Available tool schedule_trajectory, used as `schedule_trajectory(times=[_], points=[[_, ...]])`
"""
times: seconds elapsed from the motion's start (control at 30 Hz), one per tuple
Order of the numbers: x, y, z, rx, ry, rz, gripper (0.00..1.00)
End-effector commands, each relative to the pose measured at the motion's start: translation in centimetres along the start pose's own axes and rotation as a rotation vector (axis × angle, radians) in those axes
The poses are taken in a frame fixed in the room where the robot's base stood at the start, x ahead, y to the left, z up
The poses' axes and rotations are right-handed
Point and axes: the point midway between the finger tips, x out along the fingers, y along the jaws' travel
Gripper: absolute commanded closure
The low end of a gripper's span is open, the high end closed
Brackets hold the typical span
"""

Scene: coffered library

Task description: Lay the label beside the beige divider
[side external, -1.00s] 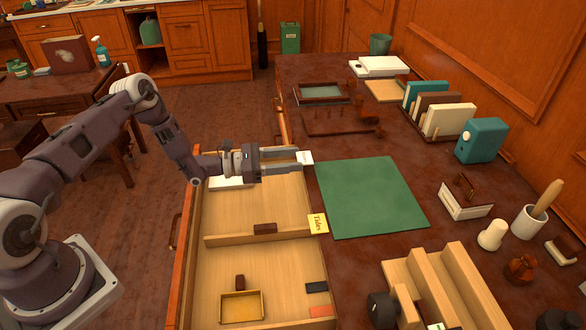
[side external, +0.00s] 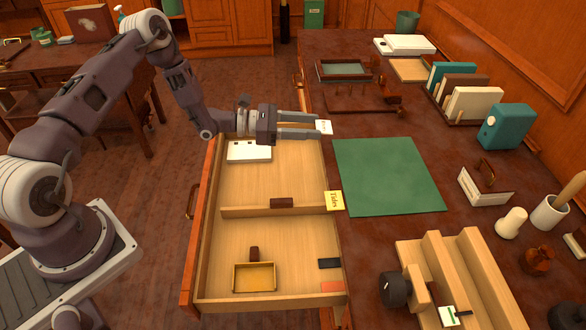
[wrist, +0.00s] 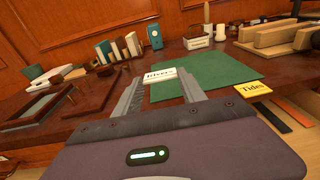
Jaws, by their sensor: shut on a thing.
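My gripper (side external: 316,129) is shut on a small white label (side external: 325,126). In the wrist view the label (wrist: 160,74) reads "Rivers" and sits between the tips of my gripper (wrist: 161,86). It is held above the desk edge, near the far left corner of the green mat. A beige upright panel (side external: 474,103) stands at the front of a rack with brown and teal ones, farther right on the desk. It also shows in the wrist view (wrist: 133,44), apart from the label.
A yellow "Tides" label (side external: 334,201) lies at the drawer's right edge. The open drawer (side external: 213,225) holds a white box, a small tray and blocks. The green mat (side external: 390,175) is bare. A teal box (side external: 502,127) stands right of the rack; a dark tray (side external: 343,70) lies left of it.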

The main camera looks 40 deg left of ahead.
Motion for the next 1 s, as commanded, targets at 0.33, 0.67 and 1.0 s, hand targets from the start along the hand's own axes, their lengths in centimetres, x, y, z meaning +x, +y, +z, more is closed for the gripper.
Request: schedule_trajectory(times=[0.33, 0.67, 1.0], points=[[-10.8, -6.2, -7.1, 0.024, 0.705, -0.032, 0.89], [-17.5, -7.2, -7.3, -0.02, 0.966, 0.037, 0.89], [-17.2, -7.2, -10.6, -0.022, 0.965, 0.035, 0.89]])
